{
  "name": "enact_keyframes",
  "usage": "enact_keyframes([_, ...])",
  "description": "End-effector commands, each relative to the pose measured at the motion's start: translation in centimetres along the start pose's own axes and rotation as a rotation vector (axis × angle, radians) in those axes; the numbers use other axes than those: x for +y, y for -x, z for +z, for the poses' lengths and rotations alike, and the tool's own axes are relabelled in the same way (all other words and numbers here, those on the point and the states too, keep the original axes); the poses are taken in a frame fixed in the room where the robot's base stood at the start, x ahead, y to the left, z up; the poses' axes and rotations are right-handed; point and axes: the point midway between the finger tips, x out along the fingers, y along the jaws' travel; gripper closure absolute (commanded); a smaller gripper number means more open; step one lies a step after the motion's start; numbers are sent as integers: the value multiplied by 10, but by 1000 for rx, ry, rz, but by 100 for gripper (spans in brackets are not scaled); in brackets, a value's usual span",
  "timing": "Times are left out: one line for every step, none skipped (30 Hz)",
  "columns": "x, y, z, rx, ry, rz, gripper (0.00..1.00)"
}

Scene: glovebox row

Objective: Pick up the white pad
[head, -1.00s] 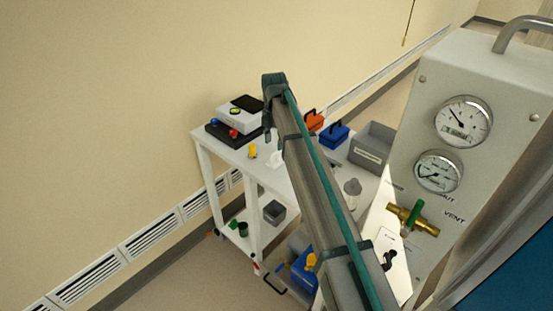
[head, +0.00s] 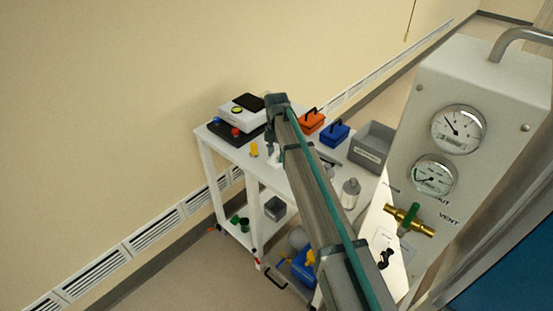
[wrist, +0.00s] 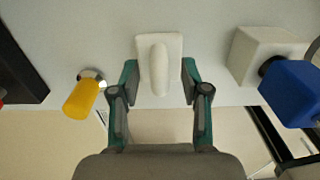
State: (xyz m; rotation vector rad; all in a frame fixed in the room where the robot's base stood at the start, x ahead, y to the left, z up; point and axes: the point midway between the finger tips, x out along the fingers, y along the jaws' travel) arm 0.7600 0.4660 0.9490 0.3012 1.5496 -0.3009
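The white pad (wrist: 171,44) lies on the white table top, with a raised rounded ridge along its middle. It also shows in the head view (head: 274,159), small and partly hidden by my arm. My gripper (wrist: 160,77) is open in the wrist view, with one finger on each side of the pad's near end. Small gaps seem to show between the fingers and the pad; I cannot tell whether either one touches. In the head view the gripper (head: 271,143) points down over the table's front edge.
A white block (wrist: 262,55) and a blue knob-like part (wrist: 292,92) are to the right. The table (head: 222,148) also holds a scale (head: 240,114), orange and blue boxes (head: 334,134), a grey bin (head: 369,147) and a bottle (head: 350,194).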

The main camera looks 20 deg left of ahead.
Motion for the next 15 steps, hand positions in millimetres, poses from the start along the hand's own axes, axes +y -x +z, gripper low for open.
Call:
enact_keyframes([0, 0, 0, 0, 0, 0, 67])
enact_keyframes([0, 0, 0, 0, 0, 0, 72])
enact_keyframes([0, 0, 0, 0, 0, 0, 78])
enact_keyframes([0, 0, 0, 0, 0, 0, 83])
enact_keyframes([0, 0, 0, 0, 0, 0, 88])
enact_keyframes([0, 0, 0, 0, 0, 0, 95])
enact_keyframes([0, 0, 0, 0, 0, 0, 100])
enact_keyframes([0, 0, 0, 0, 0, 0, 100])
enact_keyframes([0, 0, 0, 0, 0, 0, 100])
enact_keyframes([0, 0, 0, 0, 0, 0, 100])
enact_keyframes([0, 0, 0, 0, 0, 0, 100])
enact_keyframes([0, 0, 0, 0, 0, 0, 100])
enact_keyframes([0, 0, 0, 0, 0, 0, 100])
enact_keyframes([0, 0, 0, 0, 0, 0, 100])
enact_keyframes([0, 1, 0, 0, 0, 0, 100])
